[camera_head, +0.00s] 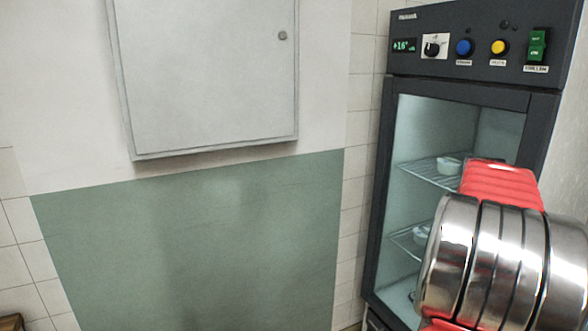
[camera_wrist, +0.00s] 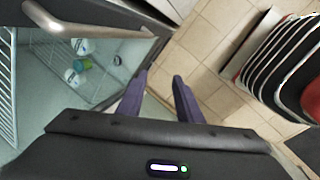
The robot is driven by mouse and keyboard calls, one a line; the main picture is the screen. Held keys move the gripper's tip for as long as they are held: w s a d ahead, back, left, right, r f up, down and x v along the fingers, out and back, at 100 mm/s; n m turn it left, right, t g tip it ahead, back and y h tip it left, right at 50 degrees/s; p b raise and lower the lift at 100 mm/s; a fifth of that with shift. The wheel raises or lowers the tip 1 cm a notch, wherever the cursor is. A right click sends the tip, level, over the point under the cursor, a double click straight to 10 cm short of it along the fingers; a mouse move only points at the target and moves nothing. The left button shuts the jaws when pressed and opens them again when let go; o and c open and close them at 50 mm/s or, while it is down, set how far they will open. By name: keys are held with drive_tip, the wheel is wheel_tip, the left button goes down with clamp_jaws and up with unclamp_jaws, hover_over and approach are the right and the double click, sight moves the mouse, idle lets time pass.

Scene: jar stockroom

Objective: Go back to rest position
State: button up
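My gripper (camera_wrist: 159,84) shows in the wrist view as two purple fingers with a gap between them. It is open, and nothing is held between the fingers. It points down past the front of the dark fridge (camera_head: 455,87). In the head view, my red and silver arm covers the fridge's lower right part, and the gripper itself is out of sight.
White jars (camera_head: 448,166) stand on wire shelves (camera_head: 432,178) in the fridge. The wrist view shows a green-sided jar (camera_wrist: 83,63) and a fridge handle (camera_wrist: 105,31) close by. A grey wall cabinet (camera_head: 205,75) hangs left. Tiled floor (camera_wrist: 205,60) is partly clear.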

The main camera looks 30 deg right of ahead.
drive_tip(key=w+a+f+m+t+y, duration=0.1)
drive_tip(key=w+a+m, duration=0.35)
drive_tip(key=a, duration=0.95)
drive_tip(key=w+a+f+m+t, duration=0.1)
drive_tip(key=w+a+m, duration=0.35)
drive_tip(key=a, duration=0.95)
drive_tip(key=s+a+n+t+y, duration=0.2)
drive_tip(key=a+n, duration=0.3)
drive_tip(key=a, duration=2.3)
drive_tip(key=shift+s+r+t, duration=0.15)
drive_tip(key=shift+s+t, duration=0.35)
drive_tip(key=shift+s, duration=0.05)
drive_tip(key=shift+a, duration=0.1)
